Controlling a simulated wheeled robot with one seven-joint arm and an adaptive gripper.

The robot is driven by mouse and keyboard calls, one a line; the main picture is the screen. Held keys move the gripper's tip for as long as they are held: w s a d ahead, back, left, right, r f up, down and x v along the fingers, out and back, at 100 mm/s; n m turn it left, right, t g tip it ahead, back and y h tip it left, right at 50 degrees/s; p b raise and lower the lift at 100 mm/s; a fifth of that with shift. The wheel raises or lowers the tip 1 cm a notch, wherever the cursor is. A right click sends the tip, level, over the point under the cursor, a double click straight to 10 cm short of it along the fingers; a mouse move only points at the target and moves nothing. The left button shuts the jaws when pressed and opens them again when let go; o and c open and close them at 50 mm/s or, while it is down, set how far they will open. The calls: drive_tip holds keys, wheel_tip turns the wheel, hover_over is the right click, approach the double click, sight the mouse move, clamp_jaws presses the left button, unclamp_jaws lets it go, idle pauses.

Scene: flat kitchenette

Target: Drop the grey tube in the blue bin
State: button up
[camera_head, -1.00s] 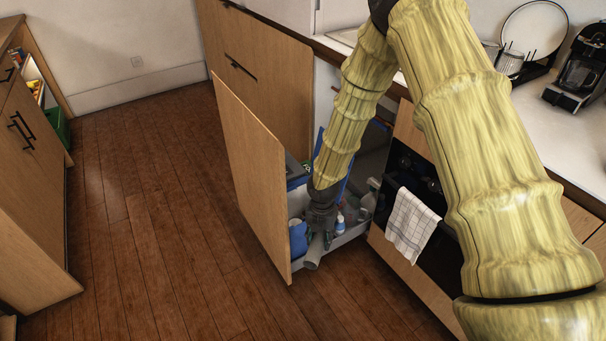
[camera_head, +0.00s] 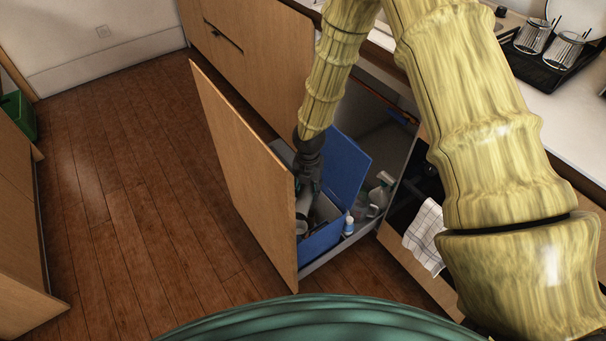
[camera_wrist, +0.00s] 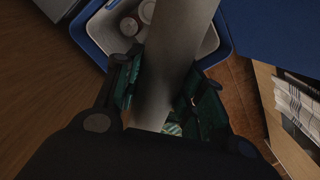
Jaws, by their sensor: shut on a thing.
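My gripper (camera_head: 308,180) is shut on the grey tube (camera_head: 303,203), which hangs down from it. In the wrist view the tube (camera_wrist: 172,50) lies between the green-padded fingers (camera_wrist: 165,95), its far end over the bin's inside. The blue bin (camera_head: 322,241) stands in the pulled-out drawer below my gripper, its blue lid (camera_head: 346,168) raised. The wrist view shows the bin's blue rim (camera_wrist: 88,43) and a light inner liner holding a few round, can-like items (camera_wrist: 130,26). My gripper partly hides the bin's opening.
The wooden drawer front (camera_head: 240,165) stands close to the left of my gripper. A small white-and-blue bottle (camera_head: 348,226) and clear bottles (camera_head: 378,195) stand right of the bin. A checked towel (camera_head: 424,236) hangs at the right. The floor at the left is clear.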

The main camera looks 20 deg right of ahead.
drive_tip(key=shift+w+f, duration=0.1)
drive_tip(key=shift+w, duration=0.05)
wheel_tip(320, 180, down, 6)
drive_tip(key=b, duration=0.5)
drive_tip(key=shift+r, duration=0.2)
drive_tip(key=o, duration=0.8)
drive_tip(key=shift+r, duration=0.1)
wheel_tip(320, 180, up, 12)
drive_tip(key=shift+f, duration=0.1)
idle(0.4)
